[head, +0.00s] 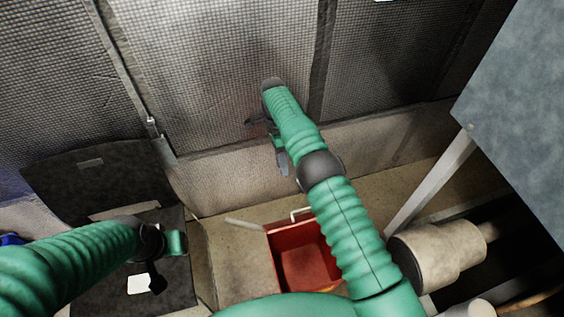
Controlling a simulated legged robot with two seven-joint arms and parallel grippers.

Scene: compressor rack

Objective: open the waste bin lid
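A red open-topped box (303,262) stands on the floor at the lower middle, with a white handle (301,213) at its back edge; I see into it and no lid lies over it. A dark panel (85,180) leans up at the left, behind a lower dark surface (105,285). I cannot tell for sure which is the waste bin. My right gripper (279,150) hangs above and behind the red box, apart from it. My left gripper (160,265) is over the lower dark surface; contact is unclear. Neither gripper's opening shows clearly.
A quilted grey wall (220,60) closes the back. A blue-grey cabinet (525,120) with a pale leg (430,185) stands at the right, near a beige cylinder (438,252). Bare floor (237,265) lies left of the red box.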

